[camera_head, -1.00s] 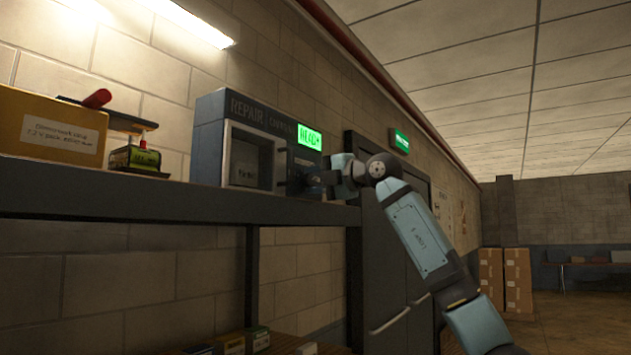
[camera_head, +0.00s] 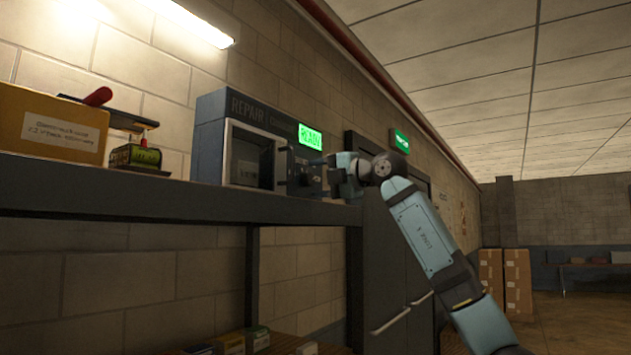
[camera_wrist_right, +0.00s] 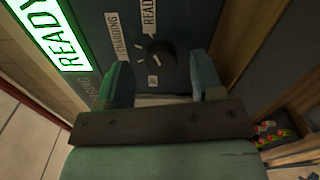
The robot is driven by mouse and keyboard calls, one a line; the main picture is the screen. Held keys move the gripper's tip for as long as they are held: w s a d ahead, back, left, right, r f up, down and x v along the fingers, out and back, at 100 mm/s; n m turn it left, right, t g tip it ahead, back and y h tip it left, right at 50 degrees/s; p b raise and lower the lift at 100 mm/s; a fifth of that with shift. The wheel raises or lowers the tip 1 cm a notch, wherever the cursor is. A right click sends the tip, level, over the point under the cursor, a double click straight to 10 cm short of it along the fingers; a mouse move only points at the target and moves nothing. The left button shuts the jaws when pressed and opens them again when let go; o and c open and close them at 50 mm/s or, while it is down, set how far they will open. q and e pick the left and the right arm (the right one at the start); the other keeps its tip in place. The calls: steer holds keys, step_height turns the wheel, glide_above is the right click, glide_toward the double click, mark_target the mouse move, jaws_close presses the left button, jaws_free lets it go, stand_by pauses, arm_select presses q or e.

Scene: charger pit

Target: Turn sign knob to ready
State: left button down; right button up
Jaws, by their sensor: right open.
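The sign knob (camera_wrist_right: 157,53) is a small round dark knob on the dark panel, seen in the right wrist view between labels reading CHARGING and READY. I cannot tell for sure which way its pointer faces. The green lit sign (camera_head: 310,137) reads READY; it also shows in the right wrist view (camera_wrist_right: 58,38). My right gripper (camera_wrist_right: 160,78) is open, its fingers apart in front of the panel, with the knob beyond the gap and nothing between them. In the head view the right gripper (camera_head: 322,172) is beside the charger's front. My left gripper is out of view.
The grey REPAIR charger box (camera_head: 210,140) stands on a dark shelf (camera_head: 180,202). A yellow box (camera_head: 50,125) and a green-black device (camera_head: 137,155) sit to its left. Dark doors (camera_head: 385,270) stand beyond, with free floor at the right.

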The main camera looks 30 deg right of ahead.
steer(key=b+v, duration=0.2)
steer(key=v, duration=1.1)
steer(key=shift+w, duration=0.1)
